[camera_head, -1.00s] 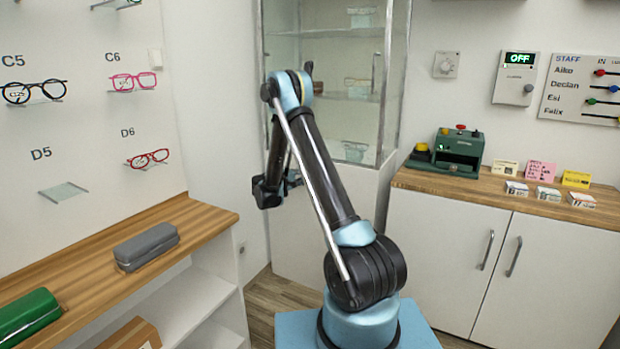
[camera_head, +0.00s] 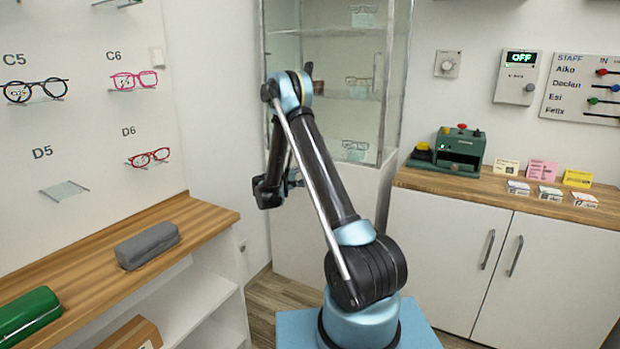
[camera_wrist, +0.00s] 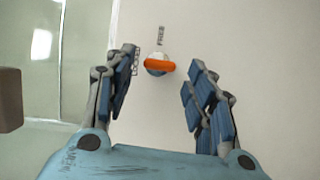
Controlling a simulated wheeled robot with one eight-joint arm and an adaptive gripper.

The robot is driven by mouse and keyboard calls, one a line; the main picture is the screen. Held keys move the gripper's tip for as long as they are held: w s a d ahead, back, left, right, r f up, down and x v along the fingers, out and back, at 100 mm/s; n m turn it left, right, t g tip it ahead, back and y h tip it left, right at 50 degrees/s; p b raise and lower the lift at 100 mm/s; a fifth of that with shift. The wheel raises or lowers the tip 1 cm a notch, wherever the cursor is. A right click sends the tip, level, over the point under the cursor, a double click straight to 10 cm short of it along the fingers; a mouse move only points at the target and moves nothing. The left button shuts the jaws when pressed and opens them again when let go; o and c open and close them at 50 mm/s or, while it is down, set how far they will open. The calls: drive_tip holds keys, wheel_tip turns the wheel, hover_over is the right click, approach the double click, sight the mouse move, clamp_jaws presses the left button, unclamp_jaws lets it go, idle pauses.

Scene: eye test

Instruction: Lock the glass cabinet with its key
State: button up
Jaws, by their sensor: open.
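The glass cabinet (camera_head: 325,65) stands in the back corner, with glasses on its shelves, partly hidden behind my arm. In the wrist view, an orange key (camera_wrist: 160,65) sits in a round silver lock (camera_wrist: 156,56) on a pale panel. The words FREE and LOCKED are printed above and left of the lock. The key's grip lies roughly left to right in the picture. My gripper (camera_wrist: 162,70) is open, with one finger on each side of the key and visible gaps between. In the head view my gripper (camera_head: 277,189) is at the cabinet's lower left, and the key cannot be seen.
A wooden counter (camera_head: 215,215) on the left holds a grey case (camera_head: 147,246) and a green case (camera_head: 28,314). On the right, a white cupboard (camera_head: 440,240) bears a green machine (camera_head: 450,150) and several small cards. Glass (camera_wrist: 75,60) fills the wrist view's left side.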

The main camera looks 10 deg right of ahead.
drive_tip(key=v, duration=0.7)
drive_tip(key=shift+a, duration=0.25)
drive_tip(key=shift+s, duration=0.1)
drive_tip(key=s+d+r+m+g+y, duration=0.2)
drive_tip(key=s+d+r+g+y, duration=0.25)
drive_tip(key=s+d+r, duration=0.7)
drive_tip(key=s+d+m+g+y, duration=0.1)
drive_tip(key=s+d+y, duration=0.1)
drive_tip(key=s, duration=0.7)
drive_tip(key=s+d+g+y, duration=0.1)
drive_tip(key=s+d+y, duration=0.1)
drive_tip(key=s, duration=0.6)
drive_tip(key=s+a+f+y, duration=0.2)
drive_tip(key=s+f, duration=0.1)
drive_tip(key=s, duration=0.5)
drive_tip(key=s+a+f+m+y, duration=0.1)
drive_tip(key=s+a+f+y, duration=0.1)
drive_tip(key=s, duration=0.6)
drive_tip(key=s+a+f+m+y, duration=0.1)
drive_tip(key=s+f, duration=0.3)
drive_tip(key=s, duration=0.4)
drive_tip(key=shift+s+a+g+y, duration=0.2)
drive_tip(key=shift+a+g+y, duration=0.2)
drive_tip(key=shift+y, duration=0.35)
